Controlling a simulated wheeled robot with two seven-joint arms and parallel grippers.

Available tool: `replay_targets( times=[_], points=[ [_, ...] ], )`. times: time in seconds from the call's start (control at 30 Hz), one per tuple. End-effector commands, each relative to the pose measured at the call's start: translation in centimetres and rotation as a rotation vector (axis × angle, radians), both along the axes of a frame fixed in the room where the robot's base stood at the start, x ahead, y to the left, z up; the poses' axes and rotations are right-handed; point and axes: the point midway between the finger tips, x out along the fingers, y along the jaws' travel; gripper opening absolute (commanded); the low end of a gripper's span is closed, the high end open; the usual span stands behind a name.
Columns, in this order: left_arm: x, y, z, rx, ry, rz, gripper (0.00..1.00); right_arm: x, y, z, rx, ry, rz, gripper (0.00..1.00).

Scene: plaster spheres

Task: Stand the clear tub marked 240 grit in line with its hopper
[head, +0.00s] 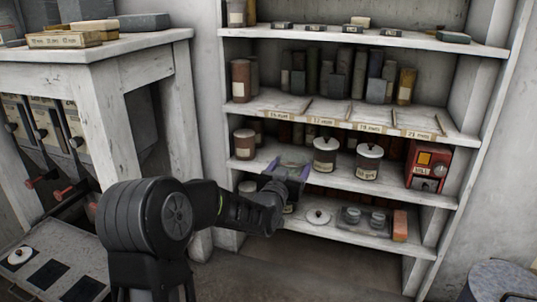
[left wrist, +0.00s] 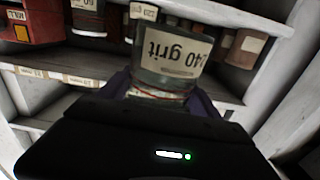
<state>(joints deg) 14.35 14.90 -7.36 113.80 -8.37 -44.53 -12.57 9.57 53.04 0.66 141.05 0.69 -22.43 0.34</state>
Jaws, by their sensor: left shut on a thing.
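The clear tub marked 240 grit (left wrist: 172,62) is between the fingers of my left gripper (head: 287,176). Its label reads upside down in the left wrist view. In the head view the gripper hides most of the tub, at the left part of the lower shelves. The gripper is shut on it. The hoppers (head: 46,125) are grey units with red handles under the bench at left; I cannot read which is for 240 grit. Below them is a grey board (head: 62,262) with dark square patches. My right gripper is not in view.
The white shelf unit (head: 345,184) surrounds the gripper. Lidded jars (head: 325,155) and (head: 368,163) and a red box (head: 428,167) stand to its right. A loose white lid (head: 318,216) lies on the shelf below. The bench leg (head: 183,140) stands between shelves and hoppers.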

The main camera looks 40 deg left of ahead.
Motion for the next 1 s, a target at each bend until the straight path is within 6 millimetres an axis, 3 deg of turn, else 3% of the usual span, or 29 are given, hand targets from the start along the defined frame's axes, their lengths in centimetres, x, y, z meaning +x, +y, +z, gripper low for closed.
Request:
replay_targets(
  times=[0.03,0.2,0.4,0.6,1.0],
  points=[
    [-0.3,-2.6,-0.6,0.001,0.002,-0.059,0.26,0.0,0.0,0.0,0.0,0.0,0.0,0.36],
    [-2.4,-11.9,-2.4,0.002,0.003,-0.278,0.26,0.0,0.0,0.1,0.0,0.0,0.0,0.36],
    [-5.9,-20.4,-3.7,-0.017,-0.001,-0.492,0.26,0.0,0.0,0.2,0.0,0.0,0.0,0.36],
    [-7.7,-23.8,-4.2,-0.031,-0.003,-0.582,0.26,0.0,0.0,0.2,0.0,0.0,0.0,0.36],
    [-7.8,-23.9,-4.2,-0.031,-0.003,-0.585,0.26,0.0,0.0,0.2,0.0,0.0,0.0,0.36]
  ],
)
